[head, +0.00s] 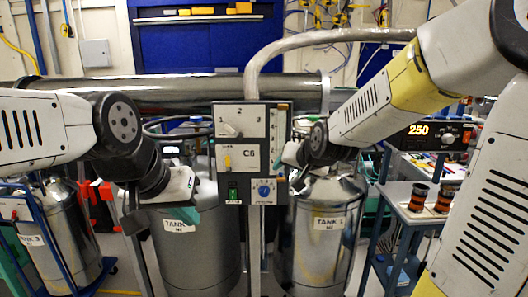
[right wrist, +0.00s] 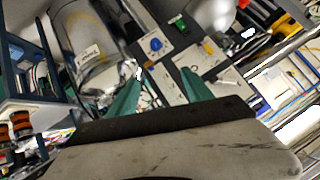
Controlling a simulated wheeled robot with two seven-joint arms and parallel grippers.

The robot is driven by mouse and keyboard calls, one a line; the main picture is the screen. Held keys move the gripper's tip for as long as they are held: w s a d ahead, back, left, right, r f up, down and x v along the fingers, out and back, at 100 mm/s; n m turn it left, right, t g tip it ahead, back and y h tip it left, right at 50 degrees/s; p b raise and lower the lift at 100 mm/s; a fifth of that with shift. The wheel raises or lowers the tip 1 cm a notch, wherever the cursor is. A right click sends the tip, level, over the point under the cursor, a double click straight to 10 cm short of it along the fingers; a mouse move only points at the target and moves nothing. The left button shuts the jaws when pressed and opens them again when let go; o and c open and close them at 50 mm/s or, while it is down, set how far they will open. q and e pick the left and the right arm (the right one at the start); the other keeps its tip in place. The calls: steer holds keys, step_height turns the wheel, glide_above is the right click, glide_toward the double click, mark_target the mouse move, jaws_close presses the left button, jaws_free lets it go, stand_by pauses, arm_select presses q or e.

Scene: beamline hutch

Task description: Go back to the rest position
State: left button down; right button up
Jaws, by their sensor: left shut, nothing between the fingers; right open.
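My left gripper (head: 188,212) is at the left of the control panel, in front of the tank labelled TANK (head: 172,250). It is shut and empty. My right gripper (head: 298,182) is at the right edge of the panel, partly hidden by its own wrist. In the right wrist view its two green fingers (right wrist: 160,90) are apart with nothing held between them. The grey panel (head: 226,188) carries a dial, a C6 label, a green switch (head: 233,194) and a blue knob (head: 264,190). The knob also shows in the right wrist view (right wrist: 156,45).
A second steel tank (head: 318,250) stands below my right gripper. Another tank (head: 60,235) sits in a blue cart at left. A horizontal steel pipe (head: 180,95) runs behind the panel. At right are a cart (head: 408,212) with two spools and a 250 display (head: 418,130).

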steer(key=s+d+n+g, duration=0.1)
steer(key=s+d+g, duration=0.1)
steer(key=s, duration=0.9)
steer(key=s+d+r+n+g+h, duration=0.1)
steer(key=s+d, duration=0.4)
steer(key=s, duration=0.7)
steer(key=shift+s+r+n+g, duration=0.2)
steer(key=shift+n+g, duration=0.2)
steer(key=shift+g, duration=0.2)
